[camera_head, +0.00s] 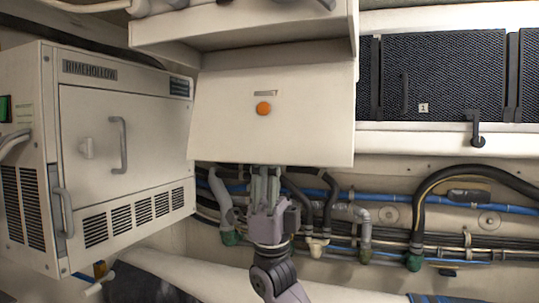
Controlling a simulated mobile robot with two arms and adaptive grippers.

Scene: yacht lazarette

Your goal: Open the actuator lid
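A cream panel with an orange round button (263,108) and a small label hangs in the middle of the head view; I take this panel (310,125) to be the actuator lid. Its face slopes, and its lower edge is free. My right gripper (265,175) points up from below at the middle of that lower edge. Its fingertips are at or just behind the edge, so contact and finger opening are unclear. My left gripper is not in view.
A cream cabinet (150,130) with a handled door stands at the left. Blue and black hoses (400,205) and pipes run along the wall below the panel. A shelf (240,30) sits above it. Dark mesh doors (440,75) with a black handle are at the upper right.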

